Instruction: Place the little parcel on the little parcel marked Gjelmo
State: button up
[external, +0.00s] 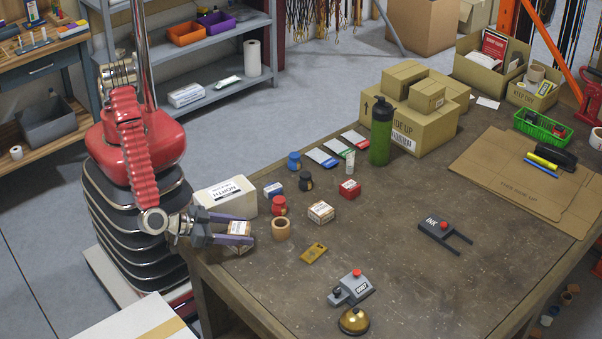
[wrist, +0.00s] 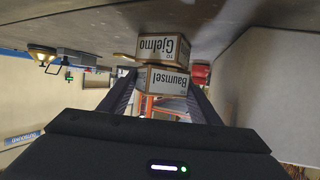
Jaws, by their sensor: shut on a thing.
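My gripper (external: 246,230) is at the near left edge of the table, its two fingers on either side of a little parcel (external: 239,228). In the wrist view, the fingers (wrist: 164,88) are shut on this white-and-brown parcel marked Baumsel (wrist: 166,80). The little parcel marked Gjelmo (wrist: 162,46) shows beyond it, against the table, which is at the top of this upside-down view. In the external view, a little parcel (external: 321,212) stands on the table to the right of my gripper; its lettering is too small to read. The held parcel's underside is hidden.
A white North box (external: 226,197) stands close behind my gripper. A red jar (external: 279,206), a wooden ring (external: 281,229) and a yellow tag (external: 314,253) lie around the standing parcel. A bell (external: 354,321) and a grey counter (external: 352,290) are nearer. The table's middle right is mostly clear.

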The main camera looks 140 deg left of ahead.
jog(key=shift+f, duration=0.15)
jog(key=o, duration=0.8)
jog(key=v, duration=1.2)
jog(key=shift+w, duration=0.1)
